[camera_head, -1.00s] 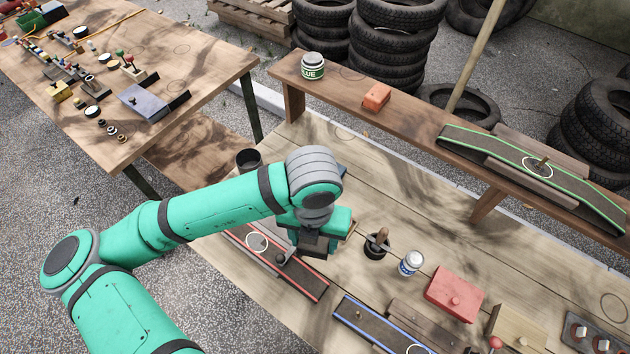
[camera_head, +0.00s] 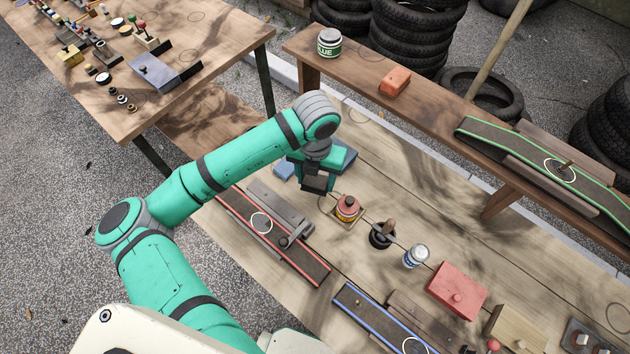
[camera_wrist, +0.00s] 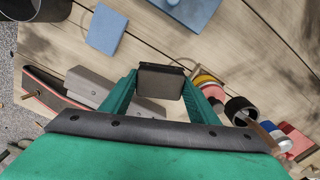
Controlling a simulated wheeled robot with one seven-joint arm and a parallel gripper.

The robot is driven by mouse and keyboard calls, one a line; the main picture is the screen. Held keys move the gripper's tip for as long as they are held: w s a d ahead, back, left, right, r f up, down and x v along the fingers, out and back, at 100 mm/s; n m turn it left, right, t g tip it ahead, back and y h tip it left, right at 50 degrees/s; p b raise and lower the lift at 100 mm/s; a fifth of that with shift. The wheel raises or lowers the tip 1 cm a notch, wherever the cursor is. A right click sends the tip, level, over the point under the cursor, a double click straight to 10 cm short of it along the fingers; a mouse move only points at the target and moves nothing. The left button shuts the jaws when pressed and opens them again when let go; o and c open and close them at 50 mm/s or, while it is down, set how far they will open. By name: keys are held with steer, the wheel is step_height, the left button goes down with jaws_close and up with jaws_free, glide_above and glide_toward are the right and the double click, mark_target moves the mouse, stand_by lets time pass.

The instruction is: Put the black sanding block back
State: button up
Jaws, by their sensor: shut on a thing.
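The black sanding block (camera_wrist: 160,82) is between my gripper's two green fingers in the wrist view, with a grey-brown face and a black edge. My gripper (camera_head: 317,186) is shut on it and holds it above the wooden bench.
A blue pad (camera_head: 284,171) and a blue box (camera_head: 347,155) lie near my gripper. A black pot with a brush (camera_head: 382,235), a white-blue jar (camera_head: 416,256) and a red box (camera_head: 457,290) stand to the right. A raised shelf (camera_head: 440,108) runs along the back, holding a green-edged strip (camera_head: 540,164).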

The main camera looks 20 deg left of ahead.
mark_target(315, 183)
steer(key=shift+w+a+f, duration=0.2)
steer(key=shift+w+f, duration=0.2)
steer(key=shift+f, duration=0.2)
steer(key=shift+w+a+f, duration=0.2)
steer(key=shift+w+f, duration=0.2)
steer(key=shift+f, duration=1.6)
steer(key=shift+f, duration=0.1)
steer(key=o, duration=1)
step_height(315, 183, up, 12)
steer(key=shift+r, duration=0.1)
